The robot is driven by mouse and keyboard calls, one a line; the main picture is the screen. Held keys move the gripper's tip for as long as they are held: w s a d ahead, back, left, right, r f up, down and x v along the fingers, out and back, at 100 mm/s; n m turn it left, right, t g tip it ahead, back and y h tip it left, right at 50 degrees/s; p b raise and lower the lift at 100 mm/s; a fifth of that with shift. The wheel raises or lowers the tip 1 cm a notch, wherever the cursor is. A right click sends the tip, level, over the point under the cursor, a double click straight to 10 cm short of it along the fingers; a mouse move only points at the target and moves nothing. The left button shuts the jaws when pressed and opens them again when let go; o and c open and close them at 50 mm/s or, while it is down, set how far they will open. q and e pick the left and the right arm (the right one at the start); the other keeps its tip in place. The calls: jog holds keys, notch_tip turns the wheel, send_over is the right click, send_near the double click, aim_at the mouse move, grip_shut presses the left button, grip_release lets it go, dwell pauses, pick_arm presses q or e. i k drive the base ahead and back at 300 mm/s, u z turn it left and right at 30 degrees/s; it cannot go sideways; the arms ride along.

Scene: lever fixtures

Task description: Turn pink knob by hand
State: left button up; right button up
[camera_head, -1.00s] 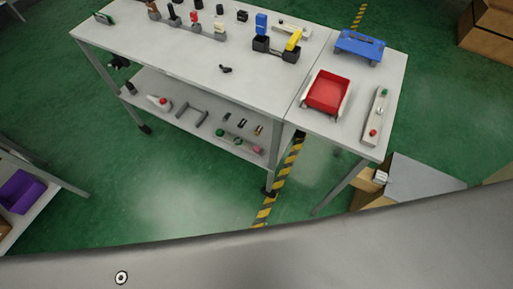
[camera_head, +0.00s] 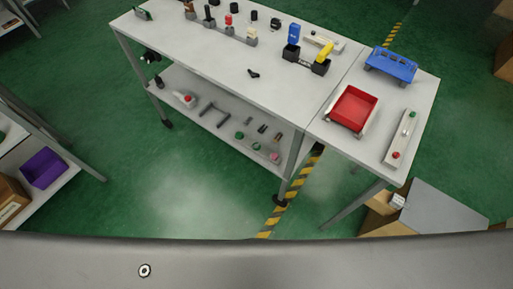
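A small pink knob (camera_head: 275,157) is at the right end of the lower shelf (camera_head: 215,133) of the white table, close to its front edge. Two green knobs, a nearer one (camera_head: 256,146) and a farther one (camera_head: 239,135), sit to its left in a row. The pink knob is too small here to tell which way it is turned. Neither of my grippers is in view, and nothing touches the pink knob.
On the table top (camera_head: 210,55) are several lever fixtures, a red tray (camera_head: 355,107) and a blue rack (camera_head: 390,64). Table legs and boxes (camera_head: 385,215) stand at right. A shelf with a purple bin (camera_head: 43,168) is at left. Green floor before the table is clear.

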aim_at(274, 156)
jog(key=k, duration=1.2)
jog(key=z, duration=1.15)
jog(key=i, duration=1.65)
jog(key=u, duration=0.5)
